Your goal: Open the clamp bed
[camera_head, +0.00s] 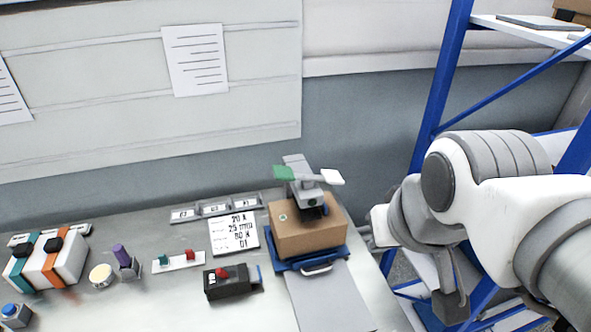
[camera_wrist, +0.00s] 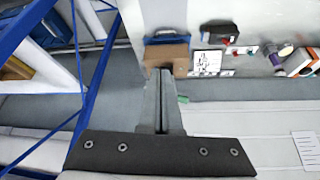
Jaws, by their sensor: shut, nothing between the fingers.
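A black block (camera_head: 226,282) with a red part on top and a thin blue lever (camera_head: 260,273) at its right side lies on the bench; it looks like the clamp bed, though I cannot be certain. Whether it is open or shut is too small to tell. It also shows as a dark shape in the wrist view (camera_wrist: 220,29). My gripper (camera_head: 453,308) hangs off the right side of the bench, well apart from the block. In the wrist view my gripper (camera_wrist: 166,72) has its fingers together with nothing between them.
A cardboard box (camera_head: 300,238) sits on a blue tray (camera_head: 333,257), with a grey device with green and white paddles above it. A blue shelf frame (camera_head: 440,90) is near my arm.

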